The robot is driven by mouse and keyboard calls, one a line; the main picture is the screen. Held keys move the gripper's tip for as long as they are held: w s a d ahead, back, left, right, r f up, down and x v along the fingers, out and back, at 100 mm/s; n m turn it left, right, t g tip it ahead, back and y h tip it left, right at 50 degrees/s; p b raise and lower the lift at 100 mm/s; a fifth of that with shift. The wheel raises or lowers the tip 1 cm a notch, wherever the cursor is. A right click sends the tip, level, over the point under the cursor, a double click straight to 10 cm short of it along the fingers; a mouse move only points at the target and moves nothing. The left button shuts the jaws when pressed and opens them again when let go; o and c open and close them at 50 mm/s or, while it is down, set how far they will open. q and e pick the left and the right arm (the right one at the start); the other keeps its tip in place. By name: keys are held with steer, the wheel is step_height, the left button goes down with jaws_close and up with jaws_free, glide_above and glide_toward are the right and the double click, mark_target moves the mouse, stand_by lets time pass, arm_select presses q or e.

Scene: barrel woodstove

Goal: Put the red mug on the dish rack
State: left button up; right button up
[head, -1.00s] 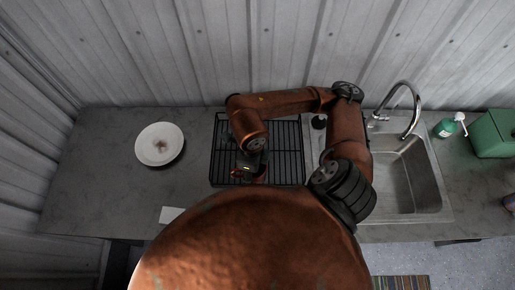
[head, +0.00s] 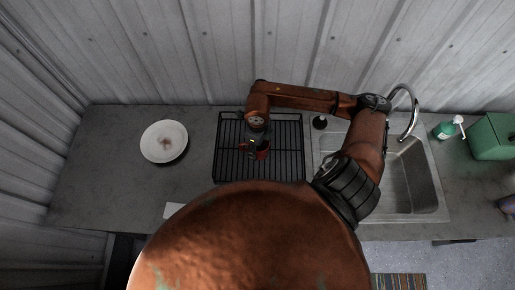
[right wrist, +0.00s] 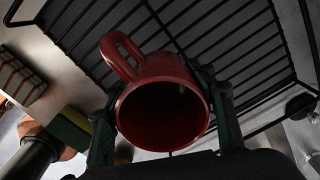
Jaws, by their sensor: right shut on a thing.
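The red mug (head: 262,153) is over the middle-left of the black wire dish rack (head: 285,160) in the head view. In the right wrist view the mug (right wrist: 180,75) fills the centre, its open mouth facing the camera and its handle to the upper left. My right gripper (right wrist: 162,125) has a finger on each side of the mug and is shut on it. The gripper (head: 256,143) partly covers the mug in the head view. The rack wires (right wrist: 230,40) show behind the mug; I cannot tell whether it touches them. My left gripper is not in view.
A white plate (head: 164,142) lies on the counter left of the rack. The sink (head: 408,180) with its faucet (head: 413,105) is to the right, with a green soap bottle (head: 444,130) and green box (head: 490,137) beyond. The rack looks otherwise empty. The metal wall stands behind.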

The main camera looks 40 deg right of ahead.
mark_target(258, 149)
steer(key=shift+w+d+f, duration=0.25)
steer(key=shift+w+f, duration=0.05)
steer(key=shift+f, duration=0.05)
steer(key=shift+c, duration=0.2)
step_height(258, 149, down, 3)
steer(key=shift+r+p, duration=0.1)
steer(key=shift+p, duration=0.7)
steer(key=shift+o, duration=0.2)
steer(key=shift+w+d+f, duration=0.1)
steer(key=shift+f, duration=0.3)
steer(key=shift+c, duration=0.2)
steer(key=o, duration=1)
steer(key=shift+f+b, duration=0.15)
steer(key=shift+b, duration=0.15)
steer(key=o, duration=0.4)
